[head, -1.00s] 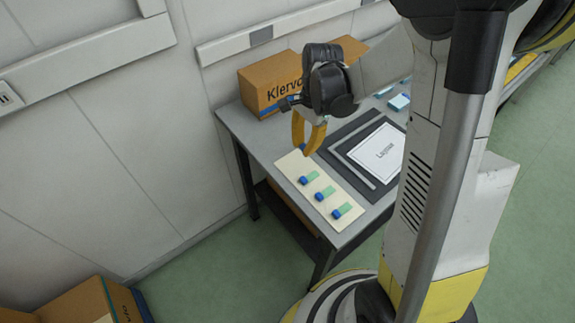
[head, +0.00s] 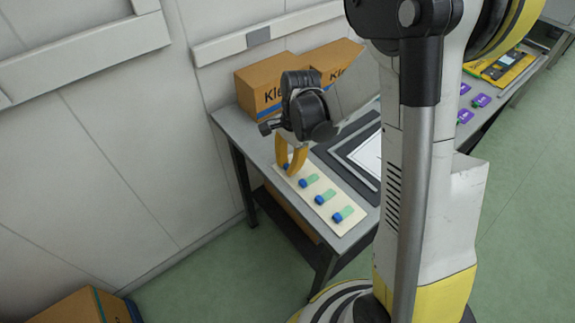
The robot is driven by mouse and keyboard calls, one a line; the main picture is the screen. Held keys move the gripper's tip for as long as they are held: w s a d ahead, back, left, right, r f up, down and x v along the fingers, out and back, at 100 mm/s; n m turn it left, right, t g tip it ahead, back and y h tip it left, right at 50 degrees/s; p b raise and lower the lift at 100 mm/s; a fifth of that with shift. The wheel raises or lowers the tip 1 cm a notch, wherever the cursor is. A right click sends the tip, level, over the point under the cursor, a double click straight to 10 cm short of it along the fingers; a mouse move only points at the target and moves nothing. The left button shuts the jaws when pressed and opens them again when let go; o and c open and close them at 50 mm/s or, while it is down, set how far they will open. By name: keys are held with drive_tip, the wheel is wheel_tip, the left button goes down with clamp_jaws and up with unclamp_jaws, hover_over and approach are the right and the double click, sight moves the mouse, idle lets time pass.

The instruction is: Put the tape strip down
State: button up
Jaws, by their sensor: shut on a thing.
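My gripper (head: 290,168) has yellow fingers and is at the far end of a cream board (head: 333,216) on the table. It is shut on a tape strip, of which only a small blue end (head: 286,167) shows between the fingers. The rest of that strip is hidden. I cannot tell whether it touches the board. Three other tape strips lie in a row on the board, each a blue block with a green strip: one (head: 308,181) nearest the gripper, one in the middle (head: 320,200) and one at the near end (head: 338,217).
The grey table (head: 232,122) stands by the wall. Cardboard boxes (head: 262,88) stand at its back. A dark frame with a white sheet (head: 368,155) lies right of the board. Purple pieces (head: 482,100) lie farther right. Another carton (head: 75,302) is at lower left.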

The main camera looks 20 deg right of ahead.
drive_tip(key=o, duration=0.7)
drive_tip(key=shift+f, duration=0.15)
wheel_tip(320, 180, up, 13)
drive_tip(key=d+p, duration=0.2)
drive_tip(key=p, duration=0.3)
drive_tip(key=shift+s+a+r+n+t+h, duration=0.3)
drive_tip(key=shift+s+r+n+t, duration=0.95)
drive_tip(key=shift+s+r+n, duration=0.8)
drive_tip(key=shift+s+a+r+n+t+h, duration=0.3)
drive_tip(key=shift+s+r+n+t, duration=1.15)
drive_tip(key=shift+s+n, duration=1.05)
drive_tip(key=shift+s+a+r+n+t+h, duration=0.3)
drive_tip(key=shift+s+r+n+t, duration=0.8)
drive_tip(key=shift+s+r+n, duration=1.15)
drive_tip(key=shift+w+a+f+n, duration=0.1)
drive_tip(key=shift+w+f+n, duration=0.25)
drive_tip(key=shift+w+n, duration=0.1)
